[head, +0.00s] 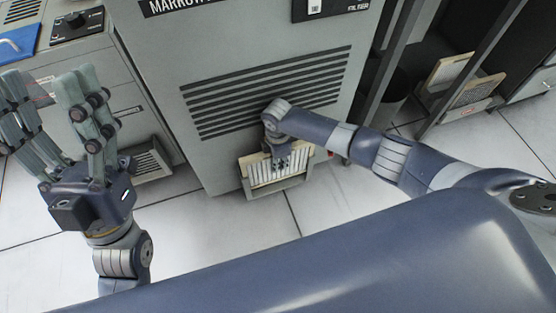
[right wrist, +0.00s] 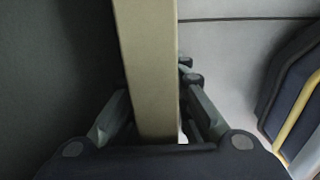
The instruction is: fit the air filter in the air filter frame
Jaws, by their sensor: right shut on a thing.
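The air filter (head: 268,178), white pleats in a beige border, is upright low at the front of the grey cabinet. My right gripper (head: 281,161) is shut on its upper edge. In the right wrist view, the beige edge of the filter (right wrist: 148,60) stands between the fingers of my right gripper (right wrist: 160,105). The air filter frame (head: 276,189) is a pale holder at the cabinet's foot, around the filter's lower part. I cannot tell whether the filter is fully seated. My left gripper (head: 45,88) is open and empty at the left, fingers up.
The grey cabinet (head: 215,65) has a dark slatted vent above the filter. A smaller slatted unit (head: 150,160) is at the left cabinet's foot. More beige-bordered panels (head: 478,92) stand in a rack at the upper right. The tiled floor (head: 345,205) is clear in front.

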